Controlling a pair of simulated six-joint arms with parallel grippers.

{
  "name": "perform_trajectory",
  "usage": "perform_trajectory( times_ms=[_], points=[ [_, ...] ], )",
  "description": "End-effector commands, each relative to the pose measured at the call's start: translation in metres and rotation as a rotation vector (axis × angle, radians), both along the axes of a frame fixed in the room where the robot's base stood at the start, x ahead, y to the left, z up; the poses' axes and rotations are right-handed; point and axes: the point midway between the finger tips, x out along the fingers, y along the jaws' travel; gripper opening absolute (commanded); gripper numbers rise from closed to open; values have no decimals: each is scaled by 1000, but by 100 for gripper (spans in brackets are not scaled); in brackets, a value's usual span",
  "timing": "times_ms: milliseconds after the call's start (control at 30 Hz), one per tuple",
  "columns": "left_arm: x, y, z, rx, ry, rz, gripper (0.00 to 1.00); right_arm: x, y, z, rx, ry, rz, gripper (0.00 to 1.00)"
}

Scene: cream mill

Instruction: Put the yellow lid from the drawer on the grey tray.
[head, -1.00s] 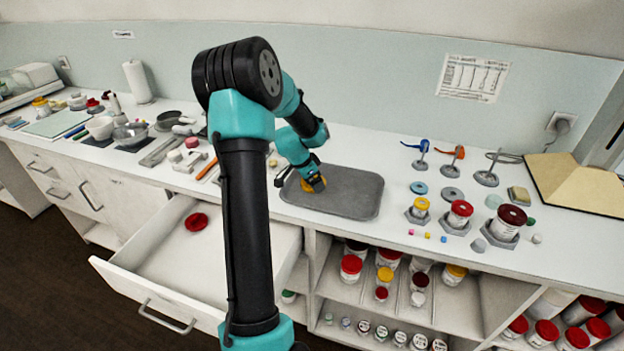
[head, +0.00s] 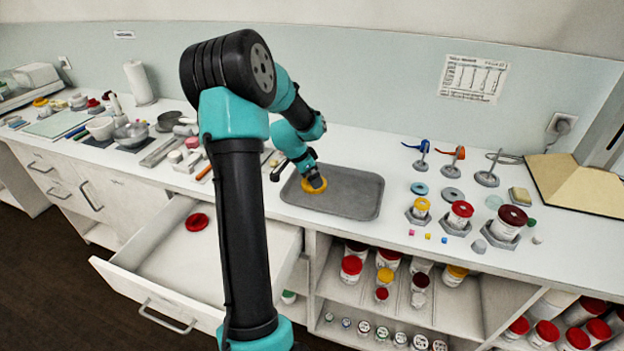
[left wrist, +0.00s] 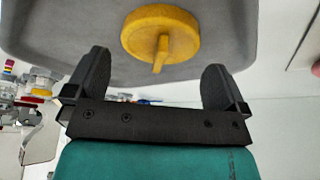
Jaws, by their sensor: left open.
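The yellow lid (head: 314,186) lies on the left part of the grey tray (head: 350,208) on the counter. In the left wrist view the yellow lid (left wrist: 161,36) rests on the grey tray (left wrist: 60,28), with its raised grip bar facing my fingers. My left gripper (head: 315,182) is just above the lid in the head view. In the left wrist view my left gripper (left wrist: 158,75) is open, its fingers apart and clear of the lid. The drawer (head: 170,262) is pulled open and holds a red lid (head: 197,222). My right gripper is not in view.
To the right of the tray stand several jars, including a yellow-lidded jar (head: 420,208) and a red-lidded jar (head: 460,215). Open shelves (head: 385,300) with more jars are below. Bowls and tools crowd the counter on the left.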

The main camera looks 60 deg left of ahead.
Motion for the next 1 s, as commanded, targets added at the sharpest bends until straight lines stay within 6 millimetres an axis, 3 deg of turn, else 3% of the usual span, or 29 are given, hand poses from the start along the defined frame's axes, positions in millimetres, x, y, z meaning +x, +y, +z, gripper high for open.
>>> perform_trajectory(
  times_ms=[200,433,633,1000],
  points=[
    [-16,3,41,2,-2,1,100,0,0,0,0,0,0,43],
    [-30,4,74,1,-1,0,100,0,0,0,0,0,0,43],
    [-35,4,84,-1,1,1,100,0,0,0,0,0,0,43],
    [-35,4,84,-1,1,1,100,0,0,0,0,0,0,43]
  ],
)
